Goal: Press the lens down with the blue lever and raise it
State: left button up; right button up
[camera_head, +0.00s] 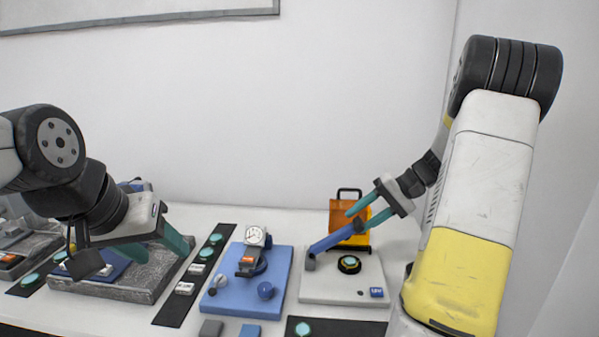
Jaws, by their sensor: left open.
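The blue lever (332,241) slopes up to the right from a grey pivot on the pale base plate (325,288). A black round holder with a teal disc (349,262), perhaps the lens, sits on the plate below and right of the lever. My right gripper (356,222) has its teal fingertips at the raised end of the lever. The fingers are apart, but I cannot tell whether they grip the lever. My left gripper (158,252) is open and empty above the grey stone block (115,290) at left.
An orange case with a black handle (343,212) stands behind the lever. A blue base with a dial gauge (253,237) stands left of the plate. Dark strips (188,287) with teal discs lie on the white table. The wall is close behind.

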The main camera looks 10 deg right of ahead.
aim_at(338, 232)
jog(key=a+r+h, duration=0.1)
jog(key=a, duration=0.1)
jog(key=w+a+r+h, duration=0.1)
jog(key=r+h, duration=0.1)
jog(key=a+r+g+h, duration=0.1)
jog(key=a, duration=0.1)
jog(key=shift+w+a+r, duration=0.15)
jog(key=shift+w+a, duration=0.15)
jog(key=shift+a, duration=0.05)
jog(key=w+a+r+g+h, duration=0.2)
jog(key=a+h, duration=0.3)
jog(key=a, duration=0.2)
notch_tip(338, 232, up, 6)
jog(key=shift+a+h, duration=0.25)
jog(key=shift+h, duration=0.05)
jog(key=shift+r, duration=0.15)
